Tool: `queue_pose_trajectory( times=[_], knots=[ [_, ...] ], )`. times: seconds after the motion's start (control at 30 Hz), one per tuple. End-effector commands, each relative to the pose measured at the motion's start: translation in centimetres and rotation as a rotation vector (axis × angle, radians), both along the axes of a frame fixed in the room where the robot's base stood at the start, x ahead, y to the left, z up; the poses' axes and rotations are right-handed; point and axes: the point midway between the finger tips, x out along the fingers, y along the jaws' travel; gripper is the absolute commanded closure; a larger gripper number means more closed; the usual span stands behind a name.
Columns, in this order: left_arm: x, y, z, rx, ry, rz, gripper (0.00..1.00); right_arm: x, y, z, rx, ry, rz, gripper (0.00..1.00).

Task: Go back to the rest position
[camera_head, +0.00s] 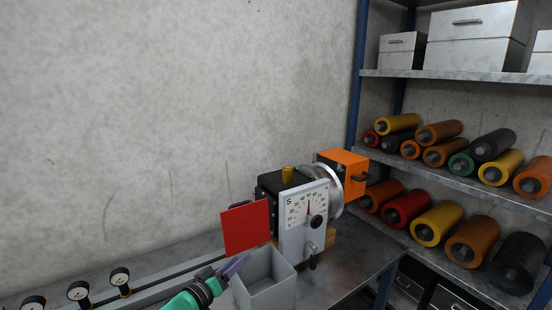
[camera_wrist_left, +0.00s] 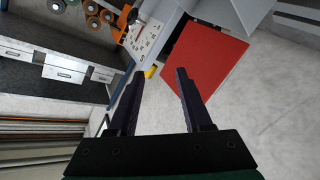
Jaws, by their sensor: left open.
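My left gripper (camera_head: 237,265) shows at the bottom of the head view, its green and dark arm coming in from below. Its fingertips are beside the grey open-topped bin (camera_head: 268,287), in front of the red panel (camera_head: 246,227). In the left wrist view the gripper (camera_wrist_left: 162,73) has its two dark fingers apart, with nothing held between them. The red panel (camera_wrist_left: 205,62) is beyond the right finger there. The machine with a dial (camera_head: 304,212) stands just behind the bin. My right gripper is in neither view.
An orange block (camera_head: 342,160) is on the machine's far side. Several round gauges (camera_head: 79,291) line the bench's left end. Shelves (camera_head: 455,172) with several coloured rollers and white boxes (camera_head: 470,28) stand at right. A bare bench stretch (camera_head: 352,268) lies right of the machine.

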Motion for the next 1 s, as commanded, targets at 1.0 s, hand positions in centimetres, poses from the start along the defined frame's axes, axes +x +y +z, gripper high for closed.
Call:
queue_pose_trajectory(
  times=[1.0],
  knots=[
    [-28.9, 12.1, -23.7, 0.887, 0.882, -0.138, 0.5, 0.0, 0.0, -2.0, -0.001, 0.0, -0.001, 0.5]
  ],
)
